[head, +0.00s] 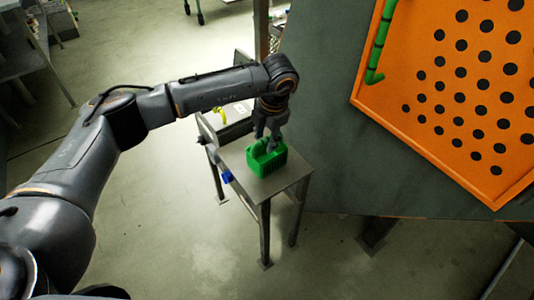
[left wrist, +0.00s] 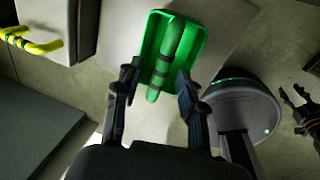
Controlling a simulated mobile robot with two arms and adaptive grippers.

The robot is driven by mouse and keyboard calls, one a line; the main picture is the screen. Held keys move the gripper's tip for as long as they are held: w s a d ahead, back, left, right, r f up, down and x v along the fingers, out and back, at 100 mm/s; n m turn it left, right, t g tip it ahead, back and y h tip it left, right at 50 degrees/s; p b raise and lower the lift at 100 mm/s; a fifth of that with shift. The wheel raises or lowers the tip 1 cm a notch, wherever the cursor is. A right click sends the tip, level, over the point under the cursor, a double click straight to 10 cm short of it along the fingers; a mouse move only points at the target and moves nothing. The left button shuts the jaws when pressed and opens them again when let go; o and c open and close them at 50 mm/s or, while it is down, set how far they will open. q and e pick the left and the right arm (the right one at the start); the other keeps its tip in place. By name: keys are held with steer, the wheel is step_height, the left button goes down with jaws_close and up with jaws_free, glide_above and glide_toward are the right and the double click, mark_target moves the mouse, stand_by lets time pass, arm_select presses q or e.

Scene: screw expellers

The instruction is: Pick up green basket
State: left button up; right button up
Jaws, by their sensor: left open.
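The green basket (head: 268,172) stands on a small metal table (head: 290,184) in the head view. In the left wrist view the basket (left wrist: 199,52) is seen from above, with its green bar handle (left wrist: 166,58) running lengthwise over it. My left gripper (head: 268,142) points down right at the basket's top. In the left wrist view its two dark fingers (left wrist: 156,90) are apart, one on each side of the handle's near end. I see no grip on the handle. What looks like my right gripper (left wrist: 298,102) is partly cut off at the right edge of the left wrist view.
A light box with a yellow handle (head: 220,114) is beside the basket's table. A large orange panel with black holes (head: 455,90) and a green bar (head: 379,45) fills the right of the head view. Shelving (head: 22,55) stands at the far left. The floor between is open.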

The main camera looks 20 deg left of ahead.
arm_select(q)
steer(key=shift+w+a+f, duration=0.1)
steer(key=shift+a+f, duration=0.05)
steer(key=shift+f, duration=0.65)
jaws_close()
arm_select(e)
steer(key=shift+w+r, duration=0.25)
steer(key=shift+r, duration=0.15)
arm_select(q)
steer(key=shift+w+r, duration=0.1)
steer(key=shift+r, duration=0.6)
steer(key=r, duration=0.2)
steer(key=shift+s+r, duration=0.25)
steer(key=shift+r, duration=0.05)
steer(key=s+d+r, duration=0.4)
steer(key=s+r, duration=0.5)
steer(key=s, duration=0.4)
steer(key=shift+p, duration=0.45)
arm_select(e)
steer(key=f, duration=0.1)
steer(key=s+f, duration=0.1)
steer(key=shift+s+d+f, duration=0.1)
steer(key=shift+s+f, duration=0.1)
steer(key=shift+f, duration=0.15)
